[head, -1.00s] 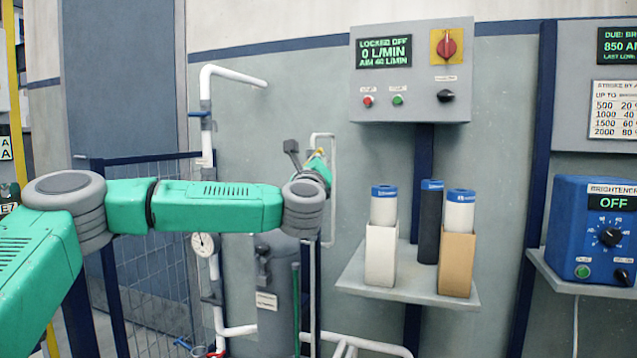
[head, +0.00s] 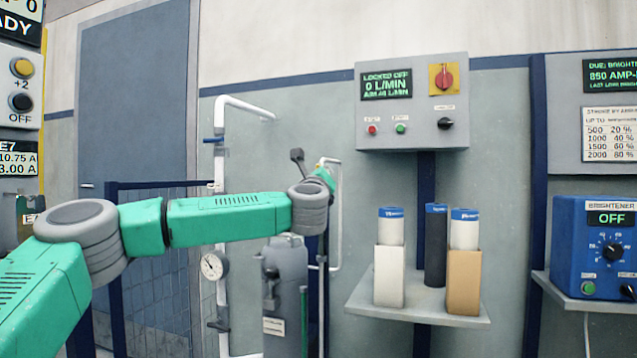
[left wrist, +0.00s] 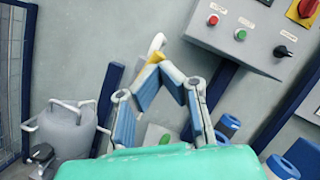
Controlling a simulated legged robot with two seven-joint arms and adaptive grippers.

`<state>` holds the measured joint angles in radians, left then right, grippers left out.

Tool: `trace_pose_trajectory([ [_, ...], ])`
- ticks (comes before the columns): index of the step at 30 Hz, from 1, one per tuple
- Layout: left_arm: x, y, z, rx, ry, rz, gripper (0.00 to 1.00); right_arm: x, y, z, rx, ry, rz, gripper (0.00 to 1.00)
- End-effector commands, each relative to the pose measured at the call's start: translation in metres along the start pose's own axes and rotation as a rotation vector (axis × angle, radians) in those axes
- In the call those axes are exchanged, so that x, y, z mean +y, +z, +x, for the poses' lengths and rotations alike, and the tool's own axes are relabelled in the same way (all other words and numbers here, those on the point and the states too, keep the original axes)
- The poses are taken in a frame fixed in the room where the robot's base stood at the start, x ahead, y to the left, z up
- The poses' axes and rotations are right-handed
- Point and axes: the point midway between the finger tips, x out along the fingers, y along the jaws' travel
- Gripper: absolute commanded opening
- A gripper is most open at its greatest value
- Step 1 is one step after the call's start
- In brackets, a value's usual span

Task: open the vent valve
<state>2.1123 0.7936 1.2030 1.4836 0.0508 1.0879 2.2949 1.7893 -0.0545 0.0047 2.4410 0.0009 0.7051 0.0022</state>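My left gripper (head: 322,178) is at the end of the green arm, up by a thin white pipe (head: 336,215) on the wall; it looks small and partly hidden behind the wrist. In the left wrist view its two fingers (left wrist: 162,70) lean together, tips nearly meeting at a small yellow piece (left wrist: 156,58) with a white curved end above it. The piece may be a valve handle; I cannot tell whether the tips grip it. A dark lever-like part (head: 297,156) shows beside the gripper. No vent valve label is readable. My right gripper is not in view.
A grey control panel (head: 412,135) reads LOCKED OFF, 0 L/MIN. Below it a shelf (head: 420,308) holds several blue-topped cylinders. A grey canister (head: 285,285) stands under my arm. A white pipe (head: 220,170) with a blue handle (head: 213,140) and gauge (head: 213,266) is left.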

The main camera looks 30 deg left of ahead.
Motion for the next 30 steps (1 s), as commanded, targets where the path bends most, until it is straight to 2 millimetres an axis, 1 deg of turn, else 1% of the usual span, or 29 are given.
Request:
trace_pose_trajectory([
  [10, 0.0016, -0.0011, 0.0066, -0.001, 0.003, 0.0, 0.0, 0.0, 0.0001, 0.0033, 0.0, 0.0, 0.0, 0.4],
  [30, 0.0021, -0.0029, 0.0081, 0.001, 0.004, 0.001, 0.0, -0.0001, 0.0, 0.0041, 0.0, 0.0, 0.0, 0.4],
])
